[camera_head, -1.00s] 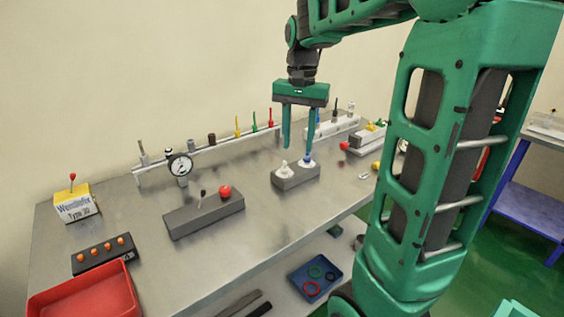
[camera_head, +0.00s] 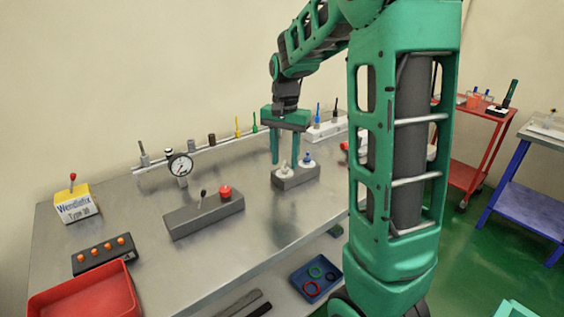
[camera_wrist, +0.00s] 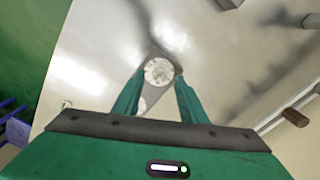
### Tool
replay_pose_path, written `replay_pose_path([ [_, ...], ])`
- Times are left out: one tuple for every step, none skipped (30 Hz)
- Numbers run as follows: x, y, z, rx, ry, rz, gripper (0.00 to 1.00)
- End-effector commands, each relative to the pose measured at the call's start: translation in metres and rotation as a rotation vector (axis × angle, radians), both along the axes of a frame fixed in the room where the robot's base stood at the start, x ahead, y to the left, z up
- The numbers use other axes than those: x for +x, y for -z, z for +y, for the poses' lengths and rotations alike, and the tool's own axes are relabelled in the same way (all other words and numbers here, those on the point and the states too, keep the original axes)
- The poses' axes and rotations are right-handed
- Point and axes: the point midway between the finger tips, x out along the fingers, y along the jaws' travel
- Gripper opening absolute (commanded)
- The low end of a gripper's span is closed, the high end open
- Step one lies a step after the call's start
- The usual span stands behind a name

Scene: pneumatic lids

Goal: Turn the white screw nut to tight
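A white screw nut (camera_head: 285,170) stands upright at the left end of a small grey block (camera_head: 298,179) on the table. A second white fitting with a blue tip (camera_head: 308,160) stands at the block's right end. My gripper (camera_head: 285,164) is open, pointing down, with its fingertips either side of the left white nut in the head view. In the wrist view, a round white nut top (camera_wrist: 158,71) shows between the spread fingertips (camera_wrist: 159,78). I cannot tell whether the fingers touch it. The other fitting is partly hidden behind a finger there.
A grey block with a red knob (camera_head: 225,192) and lever lies to the left. A dial gauge (camera_head: 180,165) stands behind it. A rail with several upright tools (camera_head: 212,140) runs along the back. A red tray (camera_head: 85,293) is at the front left. Table between is clear.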

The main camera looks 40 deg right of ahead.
Motion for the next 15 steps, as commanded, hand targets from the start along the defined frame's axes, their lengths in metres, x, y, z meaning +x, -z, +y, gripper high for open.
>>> replay_pose_path([
  [-0.0003, 0.0048, 0.0001, 0.0, 0.0, 0.001, 0.38],
  [-0.0004, 0.007, 0.0001, 0.0, 0.0, 0.001, 0.38],
  [-0.0006, 0.0094, 0.0001, 0.0, 0.0, 0.001, 0.38],
  [-0.0006, 0.0107, 0.0001, 0.0, 0.0, 0.001, 0.38],
  [-0.0005, 0.0117, 0.0001, 0.0, 0.0, 0.001, 0.38],
  [-0.0004, 0.0126, 0.0, 0.0, 0.0, 0.0, 0.38],
  [-0.0002, 0.013, 0.0, 0.0, 0.0, 0.0, 0.38],
  [-0.0002, 0.0133, 0.0, 0.0, 0.0, 0.0, 0.38],
  [-0.0002, 0.0133, -0.0001, 0.0, 0.0, 0.0, 0.38],
  [-0.0002, 0.0133, -0.0001, 0.0, 0.0, 0.0, 0.38],
  [-0.0002, 0.0132, -0.0001, 0.0, 0.0, 0.0, 0.38],
  [-0.0003, 0.0132, -0.0001, 0.0, 0.0, 0.0, 0.38],
  [-0.0003, 0.0132, -0.0001, 0.0, 0.0, 0.0, 0.38],
  [-0.0003, 0.0131, -0.0001, 0.0, 0.0, 0.0, 0.38],
  [-0.0003, 0.0131, -0.0001, 0.0, 0.0, 0.0, 0.29],
])
